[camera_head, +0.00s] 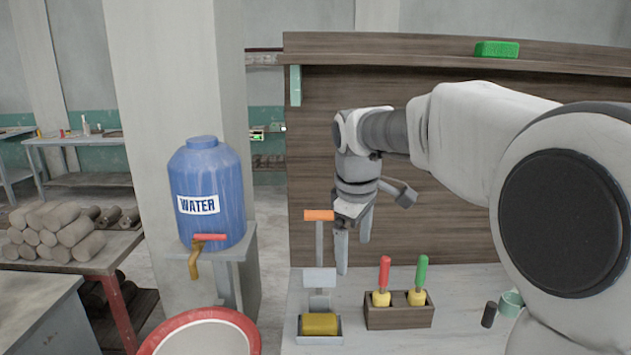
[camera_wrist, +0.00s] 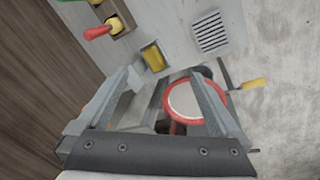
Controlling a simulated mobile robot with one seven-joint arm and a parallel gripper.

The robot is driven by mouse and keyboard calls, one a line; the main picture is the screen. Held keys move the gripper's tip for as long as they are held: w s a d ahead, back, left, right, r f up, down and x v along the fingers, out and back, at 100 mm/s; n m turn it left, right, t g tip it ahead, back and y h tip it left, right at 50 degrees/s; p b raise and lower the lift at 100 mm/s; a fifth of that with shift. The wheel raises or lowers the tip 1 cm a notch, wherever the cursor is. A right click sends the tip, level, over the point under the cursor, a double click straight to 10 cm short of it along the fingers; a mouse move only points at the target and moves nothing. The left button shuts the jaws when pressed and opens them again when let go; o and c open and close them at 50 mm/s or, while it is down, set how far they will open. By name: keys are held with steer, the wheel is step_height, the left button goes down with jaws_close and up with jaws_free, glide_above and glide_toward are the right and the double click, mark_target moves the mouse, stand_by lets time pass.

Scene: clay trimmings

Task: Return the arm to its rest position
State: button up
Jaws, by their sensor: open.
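My gripper (camera_head: 354,240) hangs from my bent arm, pointing down above the white worktop (camera_head: 463,278). It is open and empty, with its fingers apart, also in the wrist view (camera_wrist: 168,88). In the head view it overlaps the area just right of a grey stand with an orange top (camera_head: 319,215). A yellow block (camera_head: 320,324) lies in a grey tray at the foot of that stand. The block also shows in the wrist view (camera_wrist: 154,58), beyond the fingers and apart from them.
A dark wooden holder (camera_head: 399,318) carries a red-handled tool (camera_head: 384,272) and a green-handled tool (camera_head: 421,272). A green block (camera_head: 497,49) sits on the high shelf. A blue water barrel (camera_head: 207,190) and a red-rimmed basin (camera_head: 200,315) stand left. A dark cylinder (camera_head: 489,315) stands right.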

steer(key=s+d+f+m+t, duration=0.1)
steer(key=s+d+m, duration=0.1)
steer(key=s, duration=0.6)
steer(key=s+d+f+m+t, duration=0.1)
steer(key=s+d+m, duration=0.1)
steer(key=s+m, duration=0.3)
steer(key=s+d+f+m+t, duration=0.1)
steer(key=s+d+m, duration=0.2)
steer(key=s, duration=0.9)
steer(key=shift+m, duration=0.6)
